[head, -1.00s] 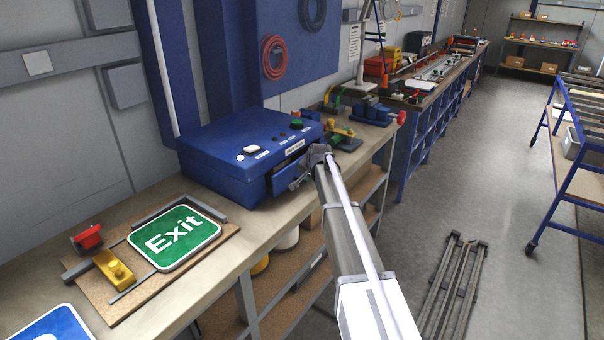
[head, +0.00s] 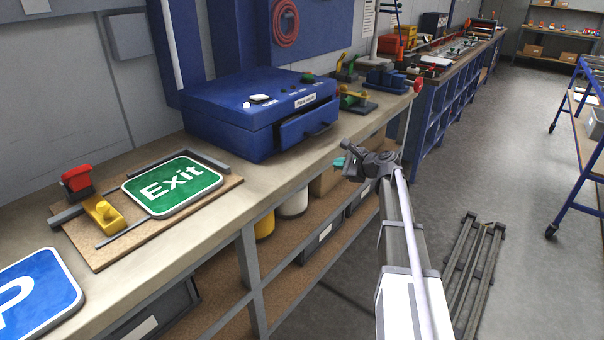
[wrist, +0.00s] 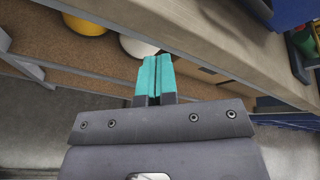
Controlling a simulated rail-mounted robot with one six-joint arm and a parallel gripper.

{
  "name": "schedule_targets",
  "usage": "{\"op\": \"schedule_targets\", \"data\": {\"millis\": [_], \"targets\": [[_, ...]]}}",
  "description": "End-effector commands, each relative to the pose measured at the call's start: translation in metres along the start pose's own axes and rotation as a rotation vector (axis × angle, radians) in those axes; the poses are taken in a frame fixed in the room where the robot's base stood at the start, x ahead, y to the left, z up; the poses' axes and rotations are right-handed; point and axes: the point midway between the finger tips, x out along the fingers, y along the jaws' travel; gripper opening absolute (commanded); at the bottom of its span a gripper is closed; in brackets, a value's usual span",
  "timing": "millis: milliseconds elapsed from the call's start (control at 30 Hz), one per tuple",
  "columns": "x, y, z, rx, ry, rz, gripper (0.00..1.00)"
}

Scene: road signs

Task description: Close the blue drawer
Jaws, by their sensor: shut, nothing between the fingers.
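The blue drawer (head: 306,124) is in the front of a blue box (head: 240,125) on the workbench, in the head view. Its front stands out from the box, so the drawer is partly open. My gripper (head: 340,163) is in front of the bench, below and to the right of the drawer, apart from it. Its teal fingers (wrist: 155,76) are together and empty in the wrist view. A blue part of the box or drawer may show at the top right of the wrist view, cut off by the frame.
The bench edge (head: 215,252) lies between my gripper and the box. A green Exit sign (head: 172,186) lies on a board to the left. Shelves below hold a white tub (head: 292,203) and a yellow one (head: 265,226). The floor (head: 500,160) at right is mostly clear.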

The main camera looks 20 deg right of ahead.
Motion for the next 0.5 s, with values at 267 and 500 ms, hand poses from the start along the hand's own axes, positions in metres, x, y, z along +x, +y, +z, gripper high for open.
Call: {"op": "schedule_targets", "data": {"millis": [267, 500], "targets": [[-0.019, -0.025, 0.055, 0.693, -0.394, -0.049, 0.0], [-0.008, -0.027, 0.058, 0.7, -0.392, -0.046, 0.0]]}}
